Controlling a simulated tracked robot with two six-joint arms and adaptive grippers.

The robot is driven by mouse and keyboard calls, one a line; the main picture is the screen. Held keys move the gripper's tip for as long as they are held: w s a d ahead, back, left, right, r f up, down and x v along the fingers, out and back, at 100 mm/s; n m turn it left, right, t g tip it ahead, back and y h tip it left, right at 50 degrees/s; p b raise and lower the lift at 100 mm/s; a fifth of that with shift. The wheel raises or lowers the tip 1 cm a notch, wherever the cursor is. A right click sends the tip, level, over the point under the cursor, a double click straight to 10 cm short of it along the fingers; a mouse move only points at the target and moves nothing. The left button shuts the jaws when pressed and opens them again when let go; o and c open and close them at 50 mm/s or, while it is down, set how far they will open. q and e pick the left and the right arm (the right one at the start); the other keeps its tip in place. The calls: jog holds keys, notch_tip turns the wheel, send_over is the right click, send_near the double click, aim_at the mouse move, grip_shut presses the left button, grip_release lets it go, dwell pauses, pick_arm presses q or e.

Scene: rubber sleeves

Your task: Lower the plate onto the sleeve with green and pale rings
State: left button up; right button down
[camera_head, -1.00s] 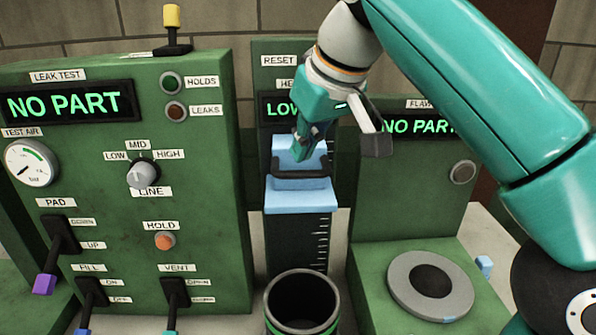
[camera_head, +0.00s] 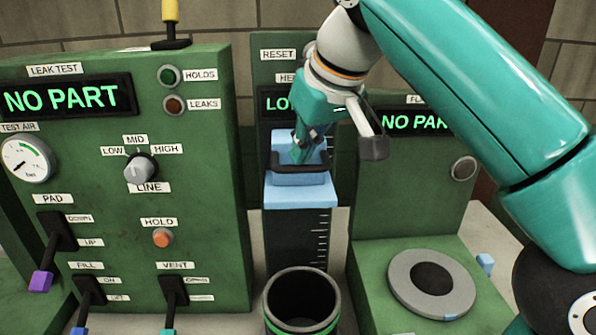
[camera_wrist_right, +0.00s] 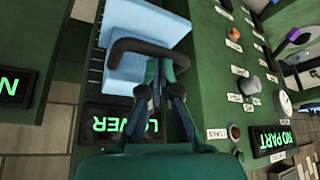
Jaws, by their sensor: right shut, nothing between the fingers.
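The pale blue plate (camera_head: 300,191) sits on an upright dark column with a scale and has a black bar handle (camera_head: 328,165). Below and in front of it stands the black sleeve (camera_head: 302,320), open at the top, with a green ring and a paler rim. A clear gap separates plate and sleeve. My right gripper (camera_head: 302,150) is shut and empty at the handle. In the wrist view the closed right fingertips (camera_wrist_right: 167,68) are beside the handle (camera_wrist_right: 150,45), over the blue plate (camera_wrist_right: 140,78); I cannot tell if they touch it. My left gripper is out of view.
The green leak test panel (camera_head: 215,220) with levers and knob stands close on the left. On the right is a green unit with a grey ring (camera_head: 405,285) on its base. The column's display (camera_wrist_right: 122,125) reads LOWER in the wrist view.

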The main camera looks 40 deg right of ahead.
aim_at(299, 207)
notch_tip(299, 207, down, 17)
jog(key=b, duration=1.4)
jog(key=shift+f, duration=0.15)
dwell(0.7)
dwell(0.4)
notch_tip(299, 207, up, 8)
jog(key=p, duration=0.8)
jog(key=shift+p, duration=0.3)
